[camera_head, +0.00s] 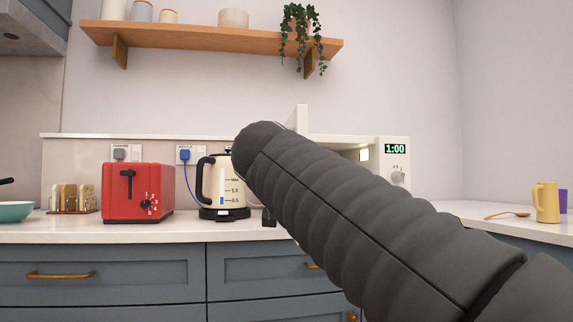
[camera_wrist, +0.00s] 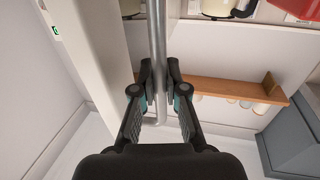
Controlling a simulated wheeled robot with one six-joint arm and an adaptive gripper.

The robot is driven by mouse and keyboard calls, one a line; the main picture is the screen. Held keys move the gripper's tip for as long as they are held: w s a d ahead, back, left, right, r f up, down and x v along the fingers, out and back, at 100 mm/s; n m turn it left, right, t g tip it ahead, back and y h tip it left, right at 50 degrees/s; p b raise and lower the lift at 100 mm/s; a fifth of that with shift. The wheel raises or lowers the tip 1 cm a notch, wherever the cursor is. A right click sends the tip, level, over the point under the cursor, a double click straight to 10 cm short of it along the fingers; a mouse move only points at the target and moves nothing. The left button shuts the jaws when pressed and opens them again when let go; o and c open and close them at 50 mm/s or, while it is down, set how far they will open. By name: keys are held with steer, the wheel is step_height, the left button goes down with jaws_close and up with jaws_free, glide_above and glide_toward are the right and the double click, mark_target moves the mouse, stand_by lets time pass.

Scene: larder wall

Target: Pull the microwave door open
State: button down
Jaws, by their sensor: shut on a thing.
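The white microwave (camera_head: 395,155) stands on the counter, with a green 1:00 display and a dial on its right side. Its door (camera_head: 301,118) stands partly open; its upper edge shows above my arm, and a lit patch of the interior shows to the right. My arm hides most of the door and the handle in the head view. In the wrist view, my gripper (camera_wrist: 159,80) is shut around the silver bar handle (camera_wrist: 157,35), beside the pale door panel (camera_wrist: 100,45).
A cream kettle (camera_head: 228,185) and a red toaster (camera_head: 138,193) stand left of the microwave. A wooden shelf (camera_head: 205,38) with a trailing plant (camera_head: 300,30) hangs above.

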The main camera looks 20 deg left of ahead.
steer(key=shift+a+f, duration=0.1)
steer(key=shift+f, duration=0.15)
steer(key=c, duration=1.5)
jaws_free()
steer(key=shift+s+r, duration=0.1)
steer(key=shift+r, duration=0.05)
steer(key=v, duration=1.2)
